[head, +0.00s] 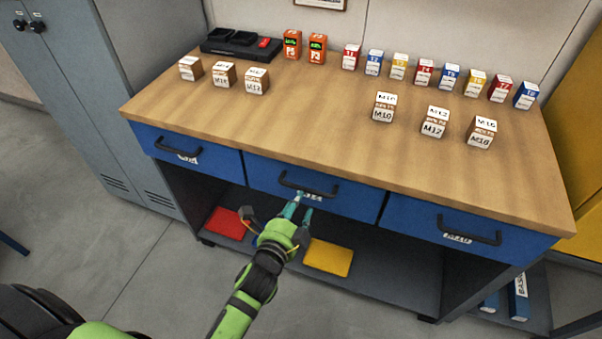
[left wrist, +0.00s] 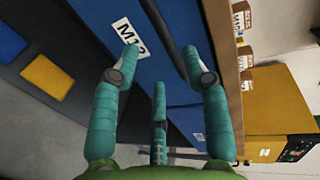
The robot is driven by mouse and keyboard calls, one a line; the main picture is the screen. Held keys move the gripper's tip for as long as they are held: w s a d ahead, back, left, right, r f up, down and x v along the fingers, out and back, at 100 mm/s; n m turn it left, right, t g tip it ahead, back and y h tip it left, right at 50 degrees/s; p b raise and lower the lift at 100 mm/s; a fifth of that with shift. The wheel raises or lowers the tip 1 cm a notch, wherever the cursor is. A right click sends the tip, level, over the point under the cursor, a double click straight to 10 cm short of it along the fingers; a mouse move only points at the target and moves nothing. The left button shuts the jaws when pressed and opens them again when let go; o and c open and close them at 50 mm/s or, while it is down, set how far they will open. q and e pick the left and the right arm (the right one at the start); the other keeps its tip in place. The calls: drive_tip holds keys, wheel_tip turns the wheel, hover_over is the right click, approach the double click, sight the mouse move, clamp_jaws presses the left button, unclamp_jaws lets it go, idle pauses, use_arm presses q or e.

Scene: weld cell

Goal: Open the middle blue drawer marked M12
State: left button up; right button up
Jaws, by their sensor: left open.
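The middle blue drawer (head: 352,203) sits under the wooden worktop and looks closed, flush with its neighbours. Its dark bar handle (head: 308,190) runs across the front. The M12 label (left wrist: 128,38) shows in the left wrist view beside the handle (left wrist: 164,36); in the head view my fingers partly cover it. My left gripper (head: 300,205) is open, with its teal fingers just below and in front of the handle. In the left wrist view the gripper (left wrist: 160,56) has the handle between its spread fingertips, tilted; I cannot tell whether they touch. My right gripper is not in view.
Blue drawers flank it at left (head: 170,148) and right (head: 420,218). Several marked boxes stand on the worktop (head: 300,115). Red (head: 226,222) and yellow (head: 328,257) pieces lie on the lower shelf. A grey locker (head: 130,90) stands left. The floor in front is clear.

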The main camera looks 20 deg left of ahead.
sight(307, 191)
use_arm(q)
drive_tip(key=x, duration=0.6)
drive_tip(key=shift+w+d+r, duration=0.15)
drive_tip(key=shift+d, duration=0.05)
clamp_jaws()
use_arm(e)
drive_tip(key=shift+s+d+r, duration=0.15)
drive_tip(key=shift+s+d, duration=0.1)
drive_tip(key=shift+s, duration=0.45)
